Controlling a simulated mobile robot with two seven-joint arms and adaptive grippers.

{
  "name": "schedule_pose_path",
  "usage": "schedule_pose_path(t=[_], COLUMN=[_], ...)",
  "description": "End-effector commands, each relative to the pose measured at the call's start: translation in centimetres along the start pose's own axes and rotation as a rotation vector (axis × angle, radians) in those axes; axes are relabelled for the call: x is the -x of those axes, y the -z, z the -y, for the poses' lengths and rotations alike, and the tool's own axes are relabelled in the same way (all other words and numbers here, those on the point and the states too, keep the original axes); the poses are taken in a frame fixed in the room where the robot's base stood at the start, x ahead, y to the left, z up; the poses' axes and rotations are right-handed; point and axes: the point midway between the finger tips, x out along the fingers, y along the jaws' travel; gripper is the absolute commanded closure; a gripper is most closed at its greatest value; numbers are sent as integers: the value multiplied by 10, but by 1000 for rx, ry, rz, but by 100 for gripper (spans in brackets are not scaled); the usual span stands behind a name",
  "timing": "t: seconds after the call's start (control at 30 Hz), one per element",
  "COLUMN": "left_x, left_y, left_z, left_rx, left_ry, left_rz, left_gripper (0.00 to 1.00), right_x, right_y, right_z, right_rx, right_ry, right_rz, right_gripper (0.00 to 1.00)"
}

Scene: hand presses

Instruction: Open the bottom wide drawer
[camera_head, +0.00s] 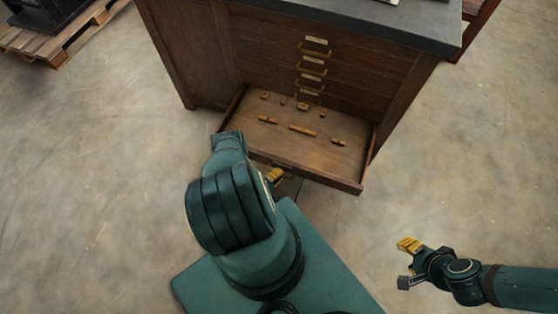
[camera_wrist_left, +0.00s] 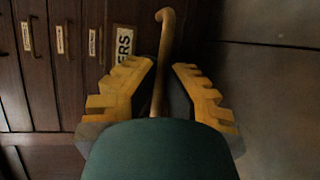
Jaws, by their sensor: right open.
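The bottom wide drawer (camera_head: 315,152) of the dark wooden cabinet is pulled well out in the head view. Several small wooden pieces lie inside it. In the left wrist view, the drawer's bar handle (camera_wrist_left: 164,40) runs between the two yellow fingers of my left gripper (camera_wrist_left: 163,72), which are close together around it. In the head view my left arm hides most of the handle, and only a bit of the yellow finger of my left gripper (camera_head: 275,175) shows at the drawer front. My right gripper (camera_head: 404,263) is open and empty over the floor at the lower right.
The cabinet (camera_head: 205,60) has a dark top (camera_head: 415,25) and several closed drawers with labels and handles above the open one. A wooden pallet (camera_head: 70,38) stands at the upper left. The concrete floor (camera_head: 90,190) is clear to the left and right.

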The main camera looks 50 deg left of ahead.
Motion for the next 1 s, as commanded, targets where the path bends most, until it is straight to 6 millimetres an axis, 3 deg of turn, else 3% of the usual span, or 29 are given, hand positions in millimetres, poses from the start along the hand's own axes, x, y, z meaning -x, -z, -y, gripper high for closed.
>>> schedule_pose_path(t=[0.03, 0.1, 0.13, 0.57, 1.0], left_x=[0, 0, 0, 9, 92], left_y=[-4, -4, -3, 0, -1], left_z=[1, 1, 1, 1, 1], left_rx=[5, 4, 4, 2, 3], left_ry=[3, 2, 2, 3, 3], left_rz=[6, 6, 5, 0, 0], left_gripper=[100, 67, 61, 61, 61], right_x=[0, 0, 0, 0, 0], right_y=[0, 0, 0, 0, 0], right_z=[0, 0, 0, 0, 0], right_rx=[0, 0, 0, 0, 0], right_ry=[0, 0, 0, 0, 0], right_rz=[0, 0, 0, 0, 0], right_gripper=[53, 53, 53, 53, 53])
